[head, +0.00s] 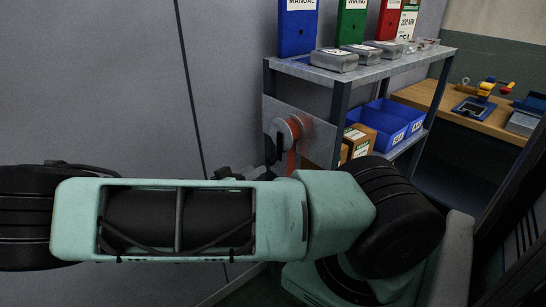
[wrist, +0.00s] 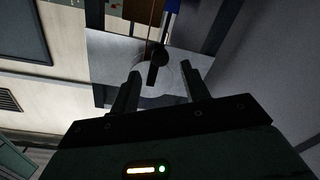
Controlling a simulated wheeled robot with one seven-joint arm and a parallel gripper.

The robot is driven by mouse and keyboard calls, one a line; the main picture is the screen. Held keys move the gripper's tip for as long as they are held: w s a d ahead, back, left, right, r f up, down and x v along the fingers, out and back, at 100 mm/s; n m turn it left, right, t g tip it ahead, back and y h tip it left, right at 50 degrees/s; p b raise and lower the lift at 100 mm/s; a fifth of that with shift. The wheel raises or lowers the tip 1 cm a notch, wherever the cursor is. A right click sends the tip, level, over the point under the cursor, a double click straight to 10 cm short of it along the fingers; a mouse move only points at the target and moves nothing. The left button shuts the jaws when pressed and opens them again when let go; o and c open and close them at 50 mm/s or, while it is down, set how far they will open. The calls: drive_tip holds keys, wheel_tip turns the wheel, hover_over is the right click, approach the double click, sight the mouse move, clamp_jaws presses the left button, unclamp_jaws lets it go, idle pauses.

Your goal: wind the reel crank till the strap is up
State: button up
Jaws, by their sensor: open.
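The reel (head: 288,130) is on a grey plate (head: 316,138) at the end of the shelf unit in the head view. Its dark crank (head: 275,143) is on the left side, and a strip of orange-red strap (head: 291,163) shows below it, its lower end hidden by my arm. In the wrist view the crank's dark handle (wrist: 153,73) points toward me, in front of the pale round reel (wrist: 172,74). My gripper (wrist: 161,82) is open, its fingers on either side of the handle in the picture. I cannot tell whether they touch it.
The shelf unit (head: 338,76) carries several binders, grey boxes and blue bins (head: 384,121). A wooden workbench (head: 461,112) with tools stands at the right. A plain grey wall (head: 100,80) fills the left. My arm crosses the lower head view and hides much there.

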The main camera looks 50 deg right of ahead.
sight(268, 163)
drive_tip(key=d, duration=0.2)
drive_tip(key=s+d+p, duration=0.1)
drive_tip(key=d, duration=0.5)
drive_tip(key=shift+s+d+p, duration=0.2)
drive_tip(key=shift+d+p, duration=0.05)
drive_tip(key=shift+p, duration=0.1)
clamp_jaws()
